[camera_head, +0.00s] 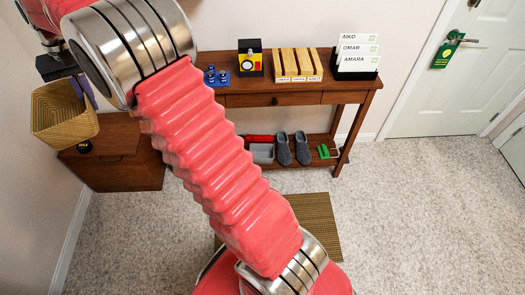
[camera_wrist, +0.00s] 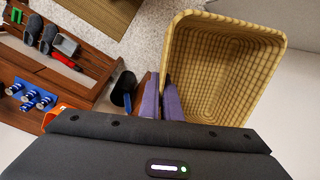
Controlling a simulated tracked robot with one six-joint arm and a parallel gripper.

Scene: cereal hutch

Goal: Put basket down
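A woven tan basket (camera_head: 62,118) is at the left in the head view, beside the wall and over the left end of a low brown cabinet (camera_head: 118,172). It looks slightly tilted. My gripper (camera_head: 84,92) is at its right rim, with purple fingers. In the wrist view the fingers (camera_wrist: 163,98) are close together on the near left wall of the basket (camera_wrist: 228,62), whose inside looks empty. The basket's underside is hidden, so I cannot tell whether it touches the cabinet.
A small black round item (camera_head: 84,147) is on the cabinet near the basket. A console table (camera_head: 285,98) carries blue items, a yellow-and-black box, wooden files and name cards. Slippers (camera_head: 292,149) are on its lower shelf. Carpet is open at the right, before the door (camera_head: 462,75).

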